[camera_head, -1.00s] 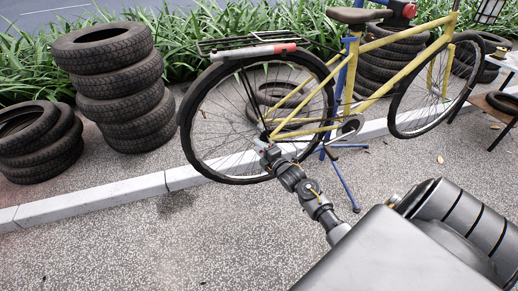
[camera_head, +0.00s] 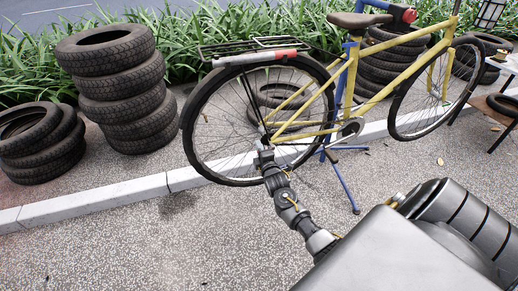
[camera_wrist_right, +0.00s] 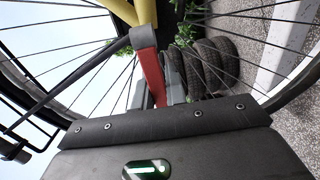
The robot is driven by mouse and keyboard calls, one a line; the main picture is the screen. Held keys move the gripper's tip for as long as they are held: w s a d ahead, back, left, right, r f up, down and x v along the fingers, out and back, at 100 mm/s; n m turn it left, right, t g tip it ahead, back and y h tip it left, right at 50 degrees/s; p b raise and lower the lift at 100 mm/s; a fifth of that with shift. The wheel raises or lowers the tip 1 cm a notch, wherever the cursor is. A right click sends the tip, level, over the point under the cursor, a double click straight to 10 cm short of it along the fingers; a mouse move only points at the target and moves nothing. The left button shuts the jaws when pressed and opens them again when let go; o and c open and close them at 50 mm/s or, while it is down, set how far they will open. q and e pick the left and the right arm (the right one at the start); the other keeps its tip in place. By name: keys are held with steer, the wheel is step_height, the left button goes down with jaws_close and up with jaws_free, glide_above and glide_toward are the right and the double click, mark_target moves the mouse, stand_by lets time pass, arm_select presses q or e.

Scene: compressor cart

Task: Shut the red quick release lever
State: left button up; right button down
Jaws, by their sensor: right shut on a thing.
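The red quick release lever (camera_wrist_right: 151,76) shows in the right wrist view, hanging from a dark grey pivot at the rear wheel hub. Its lower end goes behind the dark edge of my right gripper. In the head view my right gripper (camera_head: 264,153) is at the hub of the yellow bicycle (camera_head: 395,72), by the rear wheel (camera_head: 187,128). The lever cannot be made out in the head view. My left gripper is not in view.
Spokes surround the gripper closely. A blue repair stand (camera_head: 343,183) holds the bicycle, one leg right of my arm. Tire stacks (camera_head: 120,88) stand at the left and behind the bicycle. A pale curb (camera_head: 95,201) crosses the pavement. The foreground pavement is open.

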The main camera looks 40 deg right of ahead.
steer(key=c, duration=1.4)
jaws_free()
steer(key=shift+c, duration=0.2)
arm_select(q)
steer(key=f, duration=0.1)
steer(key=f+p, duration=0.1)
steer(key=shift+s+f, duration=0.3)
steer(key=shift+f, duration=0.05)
arm_select(e)
steer(key=v, duration=1)
steer(key=shift+s, duration=0.4)
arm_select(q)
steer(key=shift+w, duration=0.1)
arm_select(e)
steer(key=shift+a, duration=0.15)
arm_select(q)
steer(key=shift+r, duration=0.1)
